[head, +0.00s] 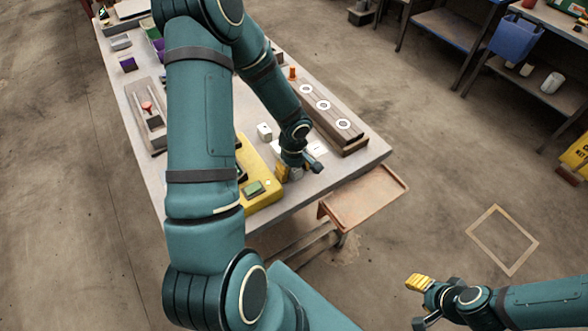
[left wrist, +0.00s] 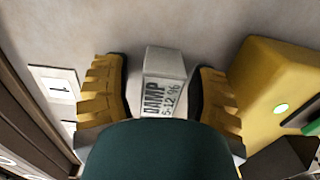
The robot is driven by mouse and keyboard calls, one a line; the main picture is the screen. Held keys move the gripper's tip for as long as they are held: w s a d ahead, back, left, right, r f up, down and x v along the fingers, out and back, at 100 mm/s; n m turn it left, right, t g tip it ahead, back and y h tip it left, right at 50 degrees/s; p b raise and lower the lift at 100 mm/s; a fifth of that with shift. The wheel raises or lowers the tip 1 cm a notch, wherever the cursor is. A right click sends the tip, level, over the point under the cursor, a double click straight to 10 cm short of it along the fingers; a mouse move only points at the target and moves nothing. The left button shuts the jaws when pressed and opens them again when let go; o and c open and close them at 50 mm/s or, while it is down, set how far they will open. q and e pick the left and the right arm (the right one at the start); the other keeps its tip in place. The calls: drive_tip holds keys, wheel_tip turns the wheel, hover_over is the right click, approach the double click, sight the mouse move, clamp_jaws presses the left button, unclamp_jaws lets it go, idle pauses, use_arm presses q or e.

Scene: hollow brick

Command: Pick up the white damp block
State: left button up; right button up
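The white damp block (left wrist: 165,80), marked DAMP with numbers below, stands on the table between the fingers of my left gripper (left wrist: 158,95) in the left wrist view. The fingers are open, one on each side, with a gap at the left and a narrower one at the right. In the head view my left gripper (head: 290,173) is low at the table's near end, beside the yellow box; the block is mostly hidden there. My right gripper (head: 419,301) is empty and apart from the table at lower right, with its fingers spread.
The yellow box (head: 262,181) with a green light (left wrist: 281,109) is close beside the left gripper. A numbered card (left wrist: 59,89) and a dark wooden bar (head: 352,140) lie on the other side. A small white cube (head: 264,132) stands behind. A brown tray (head: 368,198) adjoins the table.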

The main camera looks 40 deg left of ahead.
use_arm(q)
clamp_jaws()
